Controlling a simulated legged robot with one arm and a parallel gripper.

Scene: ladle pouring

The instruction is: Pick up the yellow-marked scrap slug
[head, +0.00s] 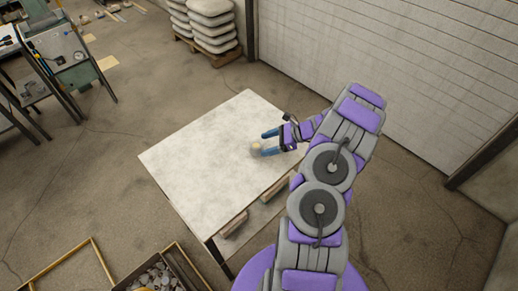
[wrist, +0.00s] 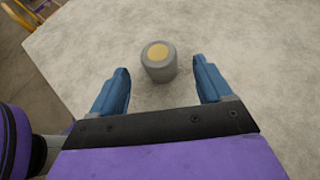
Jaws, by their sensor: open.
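The scrap slug (wrist: 158,64) is a short grey cylinder with a yellow disc on top. It stands upright on the pale table (head: 190,160). My gripper (wrist: 159,80) is open, with its two blue fingers apart on either side of the slug's near side. The slug sits at about the level of the fingertips in the wrist view, with clear gaps to both fingers. In the head view the slug (head: 256,148) shows small and tan beside the blue fingers (head: 269,142), near the table's right part.
The rest of the tabletop is bare. A crate of grey scrap pieces (head: 160,277) stands on the floor at the bottom left. Stacked pale sacks (head: 210,22) are at the back, a workbench (head: 62,55) at the upper left, and a panelled wall (head: 400,70) at the right.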

